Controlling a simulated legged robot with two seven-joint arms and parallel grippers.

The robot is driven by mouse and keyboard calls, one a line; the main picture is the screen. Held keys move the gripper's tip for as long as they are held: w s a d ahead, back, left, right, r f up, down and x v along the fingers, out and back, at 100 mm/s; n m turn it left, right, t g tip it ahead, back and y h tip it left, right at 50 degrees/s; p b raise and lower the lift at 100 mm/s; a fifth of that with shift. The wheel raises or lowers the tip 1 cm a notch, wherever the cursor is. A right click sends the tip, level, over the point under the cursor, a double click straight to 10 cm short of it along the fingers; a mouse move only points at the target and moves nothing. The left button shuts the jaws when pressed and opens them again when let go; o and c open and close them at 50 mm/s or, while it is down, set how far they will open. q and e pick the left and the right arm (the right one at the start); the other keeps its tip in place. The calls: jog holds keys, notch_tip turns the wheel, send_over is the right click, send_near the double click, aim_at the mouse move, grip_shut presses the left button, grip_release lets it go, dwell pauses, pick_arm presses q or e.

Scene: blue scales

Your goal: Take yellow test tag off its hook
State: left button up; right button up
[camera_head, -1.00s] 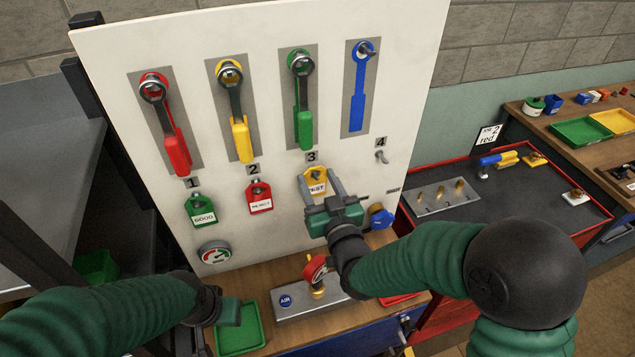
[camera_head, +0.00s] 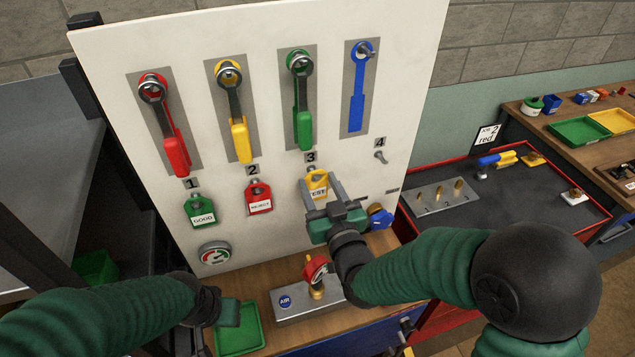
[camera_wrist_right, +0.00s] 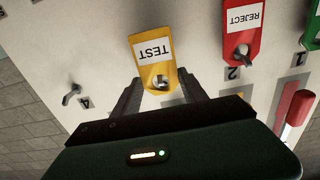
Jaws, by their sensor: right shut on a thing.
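The yellow test tag (camera_head: 317,180) is at hook 3 on the white board. In the right wrist view the tag (camera_wrist_right: 152,52) appears upside down, with the metal hook (camera_wrist_right: 160,82) showing in its hole. My right gripper (camera_head: 322,188) has one finger on each side of the tag and is shut on it. The fingers also show in the right wrist view (camera_wrist_right: 160,90), at the tag's hole end. My left gripper (camera_head: 228,312) is low at the front left, away from the tag; its fingers are unclear.
The green tag (camera_head: 201,208) and red tag (camera_head: 259,198) hang to the left. Hook 4 (camera_head: 380,157) is bare. A blue knob (camera_head: 380,218) is close right of my right gripper.

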jog(key=v, duration=0.6)
jog(key=shift+s+r, duration=0.15)
jog(key=shift+s, duration=0.05)
dwell(0.6)
